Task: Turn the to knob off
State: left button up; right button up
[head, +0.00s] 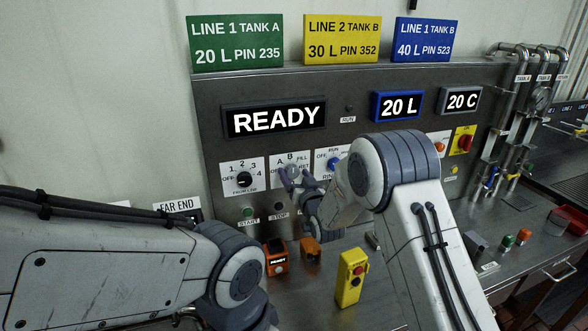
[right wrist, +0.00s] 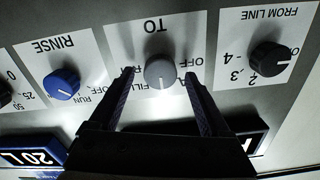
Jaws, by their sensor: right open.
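The TO knob (right wrist: 160,73) is a round grey knob on a white label plate, shown upside down in the right wrist view. A faint light mark on it seems to point toward the top of its plate; the exact setting is hard to read. In the head view the knob (head: 292,170) is partly covered by my gripper. My right gripper (head: 294,178) is open, with its fingers reaching toward the panel. In the right wrist view its fingertips (right wrist: 157,80) lie on either side of the knob; I cannot tell whether they touch it. My left gripper is out of view.
The black FROM LINE knob (head: 244,180) and blue RINSE knob (head: 334,164) flank the TO knob closely. The display (head: 275,119) reads READY. Below are a green START button (head: 248,211), an orange READY box (head: 277,262) and a yellow pendant (head: 351,278).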

jog(key=shift+w+a, duration=0.15)
jog(key=shift+w, duration=0.3)
grip_shut()
jog(key=shift+f+n+b, duration=0.15)
jog(key=shift+n+b, duration=0.15)
jog(key=shift+b, duration=0.35)
jog(key=n+b, duration=0.7)
jog(key=b, duration=0.2)
jog(key=n+b, duration=0.7)
jog(key=b, duration=0.3)
jog(key=shift+s+a+f, duration=0.1)
jog(key=shift+a+f, duration=0.1)
jog(key=shift+r+n+b, duration=0.15)
jog(key=shift+n+b, duration=1.4)
jog(key=shift+n, duration=0.25)
grip_release()
